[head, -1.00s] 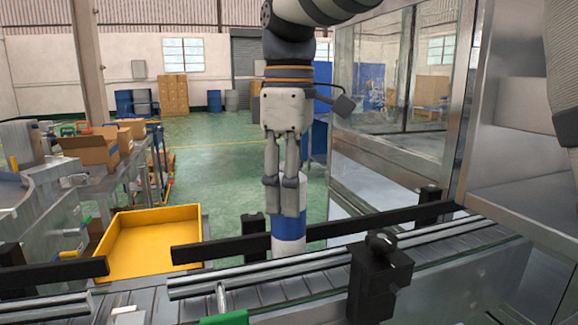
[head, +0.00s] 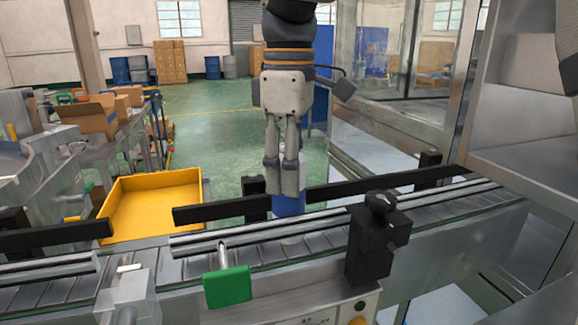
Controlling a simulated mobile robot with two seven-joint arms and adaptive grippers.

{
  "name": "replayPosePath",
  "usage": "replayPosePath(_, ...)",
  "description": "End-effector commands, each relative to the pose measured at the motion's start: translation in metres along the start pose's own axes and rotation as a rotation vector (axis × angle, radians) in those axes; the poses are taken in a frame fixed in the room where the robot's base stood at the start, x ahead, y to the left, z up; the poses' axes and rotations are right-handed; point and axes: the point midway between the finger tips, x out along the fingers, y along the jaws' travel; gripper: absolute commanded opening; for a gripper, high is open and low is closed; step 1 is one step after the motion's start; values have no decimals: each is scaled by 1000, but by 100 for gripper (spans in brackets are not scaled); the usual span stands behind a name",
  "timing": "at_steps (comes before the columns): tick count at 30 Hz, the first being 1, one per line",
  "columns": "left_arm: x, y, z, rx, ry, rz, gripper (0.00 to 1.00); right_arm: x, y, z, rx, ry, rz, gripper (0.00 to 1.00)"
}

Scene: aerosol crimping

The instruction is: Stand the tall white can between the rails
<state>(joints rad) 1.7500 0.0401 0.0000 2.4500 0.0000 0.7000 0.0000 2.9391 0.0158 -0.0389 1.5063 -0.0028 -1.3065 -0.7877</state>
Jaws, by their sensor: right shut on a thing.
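The tall white can (head: 290,204) has a blue band and is upright between the far black rail (head: 222,212) and the near metal rail (head: 325,222) of the conveyor. Its lower end is partly hidden by the near rail, so I cannot tell whether it touches the belt. My right gripper (head: 285,185) points straight down with its fingers shut on the can's upper part and hides much of its top. My left gripper is not in view.
A black clamp block (head: 375,240) with a knob stands on the conveyor's near side. A green plate (head: 227,286) hangs at the front. A yellow tray (head: 150,208) is behind the conveyor at left. A glazed metal enclosure (head: 455,120) stands at right.

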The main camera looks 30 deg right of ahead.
Motion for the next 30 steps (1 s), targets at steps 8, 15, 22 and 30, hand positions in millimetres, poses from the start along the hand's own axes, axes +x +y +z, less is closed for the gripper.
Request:
replayPosePath(8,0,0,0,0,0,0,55,5,-1,2,1,0,-1,7)
replayPosePath(15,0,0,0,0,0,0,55,5,-1,2,0,0,0,7)
replayPosePath(22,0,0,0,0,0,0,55,6,-1,2,0,0,0,7)
replayPosePath(30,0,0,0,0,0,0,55,9,0,2,0,1,0,56)
